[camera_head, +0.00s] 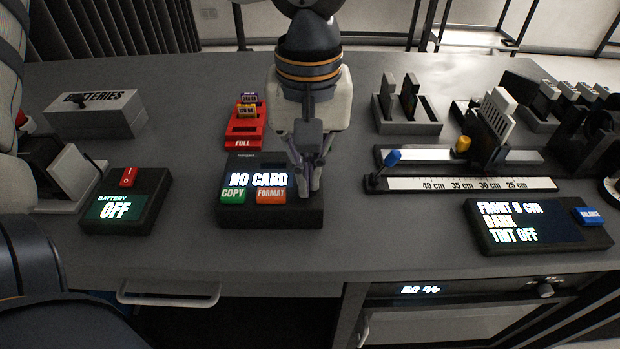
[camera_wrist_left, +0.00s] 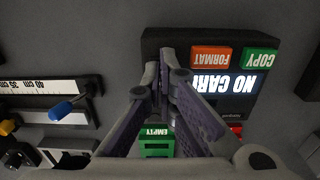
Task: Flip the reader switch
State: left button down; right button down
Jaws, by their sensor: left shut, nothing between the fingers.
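The reader (camera_head: 240,212) is a black box near the middle of the table. Its screen reads "NO CARD", with a green COPY button (camera_head: 233,196) and an orange FORMAT button (camera_head: 271,196) below. My left gripper (camera_head: 304,190) points down over the right end of the reader, fingers together and empty. In the left wrist view the reader (camera_wrist_left: 155,40) appears upside down, and the left gripper's fingertips (camera_wrist_left: 164,65) overlap its edge. I cannot make out a reader switch; the fingers cover that end. Whether they touch the reader is unclear. My right gripper is not in view.
A red FULL holder (camera_head: 244,140) with cards stands behind the reader; a green EMPTY holder (camera_wrist_left: 157,148) is beside it. A battery box (camera_head: 125,205) reading OFF is left. A ruler rail (camera_head: 470,184) with a blue-tipped lever (camera_head: 392,158) and a display panel (camera_head: 530,238) are right.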

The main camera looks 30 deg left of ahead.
pick_arm(q)
jog(key=shift+f, duration=0.35)
jog(key=shift+r, duration=3.5)
